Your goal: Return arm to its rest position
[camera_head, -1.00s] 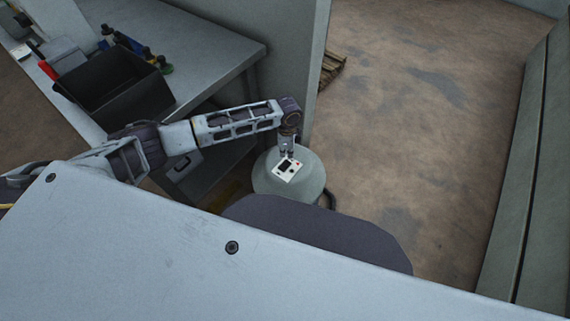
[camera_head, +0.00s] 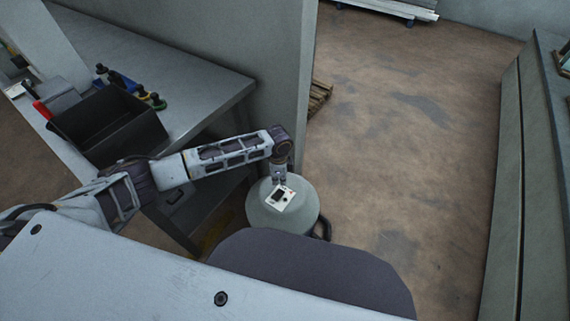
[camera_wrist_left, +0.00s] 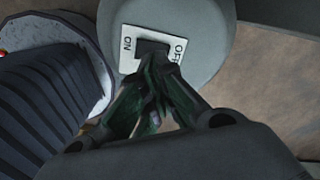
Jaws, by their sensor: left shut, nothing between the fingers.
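My left arm (camera_head: 222,155) reaches in from the left in the head view, bent down at the wrist. My left gripper (camera_head: 279,182) is shut and empty, fingertips pointing down at the white switch plate (camera_head: 284,199). The plate sits on top of a grey-green rounded canister (camera_head: 300,215). In the left wrist view the shut fingertips (camera_wrist_left: 157,62) lie over the dark switch (camera_wrist_left: 151,47) between the words ON and OFF. I cannot tell whether they touch it. My right gripper is not in view.
A grey workbench (camera_head: 200,90) with a black bin (camera_head: 110,130) stands at the left. A grey partition (camera_head: 290,60) rises behind the canister. A wooden pallet (camera_head: 319,97) lies behind it. Brown floor (camera_head: 410,130) is open to the right, up to a grey wall panel (camera_head: 520,180).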

